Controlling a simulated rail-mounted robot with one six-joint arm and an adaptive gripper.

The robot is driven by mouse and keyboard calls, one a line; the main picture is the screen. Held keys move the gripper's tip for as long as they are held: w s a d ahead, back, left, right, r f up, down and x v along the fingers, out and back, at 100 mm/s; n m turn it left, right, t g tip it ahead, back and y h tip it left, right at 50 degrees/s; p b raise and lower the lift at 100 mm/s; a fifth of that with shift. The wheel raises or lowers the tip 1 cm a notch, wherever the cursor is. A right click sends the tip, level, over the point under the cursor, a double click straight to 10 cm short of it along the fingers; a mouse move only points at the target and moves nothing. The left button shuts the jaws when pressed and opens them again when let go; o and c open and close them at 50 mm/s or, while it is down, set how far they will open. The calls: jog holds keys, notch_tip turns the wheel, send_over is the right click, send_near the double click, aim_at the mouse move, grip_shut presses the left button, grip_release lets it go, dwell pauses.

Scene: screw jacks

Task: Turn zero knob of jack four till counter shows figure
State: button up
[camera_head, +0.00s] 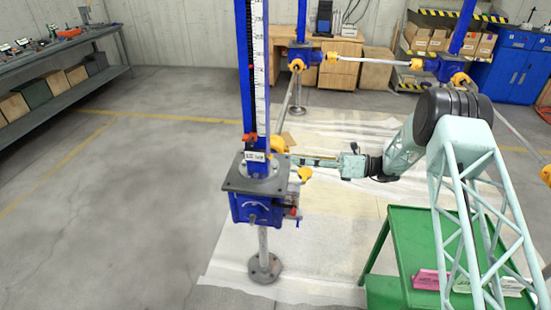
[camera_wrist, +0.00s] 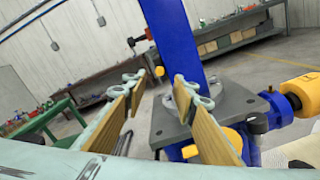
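The nearest screw jack (camera_head: 256,205) has a blue housing, a grey top plate, a blue column with a white scale, and a small white label too small to read. Small parts, one red, sit on its right side; I cannot pick out a zero knob or counter figures. My gripper (camera_head: 300,160) reaches in from the right, close behind and beside this jack. In the wrist view, my gripper (camera_wrist: 160,84) has its tan finger pads apart with nothing between them. A jack's grey plate (camera_wrist: 232,98) and blue column (camera_wrist: 178,45) are just beyond the fingertips.
Yellow couplings (camera_head: 304,174) and shafts link the jacks. A second jack (camera_head: 302,55) stands behind. A green table (camera_head: 410,230) holds pink and pale sign holders at the lower right. A long workbench (camera_head: 60,45) lines the left; the floor before it is clear.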

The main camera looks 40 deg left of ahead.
jog(key=x, duration=0.8)
jog(key=shift+s+a, duration=0.2)
jog(key=shift+a, duration=0.15)
jog(key=shift+f, duration=0.1)
jog(key=c, duration=0.9)
